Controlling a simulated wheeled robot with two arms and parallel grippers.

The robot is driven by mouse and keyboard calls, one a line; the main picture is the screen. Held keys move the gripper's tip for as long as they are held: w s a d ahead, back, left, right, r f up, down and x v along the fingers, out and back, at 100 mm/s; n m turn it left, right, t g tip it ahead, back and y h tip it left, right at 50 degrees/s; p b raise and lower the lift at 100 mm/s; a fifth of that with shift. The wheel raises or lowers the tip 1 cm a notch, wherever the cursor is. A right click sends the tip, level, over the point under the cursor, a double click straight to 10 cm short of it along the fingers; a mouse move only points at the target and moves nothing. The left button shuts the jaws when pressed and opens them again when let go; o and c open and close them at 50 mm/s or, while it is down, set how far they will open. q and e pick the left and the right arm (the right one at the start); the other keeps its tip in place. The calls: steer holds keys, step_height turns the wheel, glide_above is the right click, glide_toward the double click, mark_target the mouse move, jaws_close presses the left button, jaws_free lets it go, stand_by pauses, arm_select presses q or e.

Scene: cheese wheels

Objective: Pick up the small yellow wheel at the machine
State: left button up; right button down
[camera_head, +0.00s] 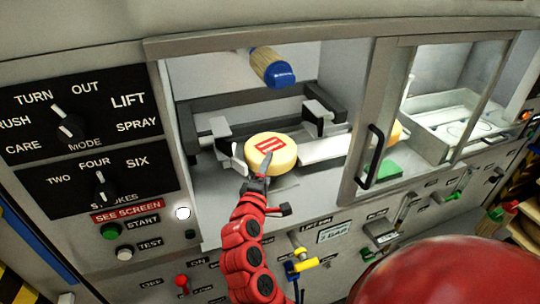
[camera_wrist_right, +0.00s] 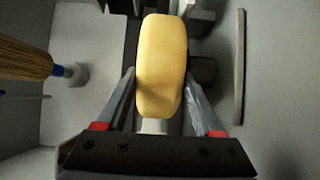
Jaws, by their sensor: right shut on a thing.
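The small yellow wheel (camera_head: 271,152) has a red mark on its top face and sits in the machine's open bay. My right gripper (camera_head: 262,166) reaches in from below and is shut on the near side of the wheel. In the right wrist view the wheel (camera_wrist_right: 160,65) stands between the two fingers (camera_wrist_right: 162,95), which touch its sides. From these frames I cannot tell whether the wheel is clear of its support. My left gripper does not show.
A brush with a blue end (camera_head: 280,73) hangs above the wheel. Grey clamp blocks (camera_head: 322,117) stand behind and beside it. A framed glass door with a black handle (camera_head: 371,155) is at right. A control panel (camera_head: 90,170) with knobs is at left.

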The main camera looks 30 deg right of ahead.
steer(key=shift+r, duration=0.1)
step_height(320, 180, up, 10)
steer(key=shift+f+b, duration=0.1)
steer(key=shift+b, duration=0.35)
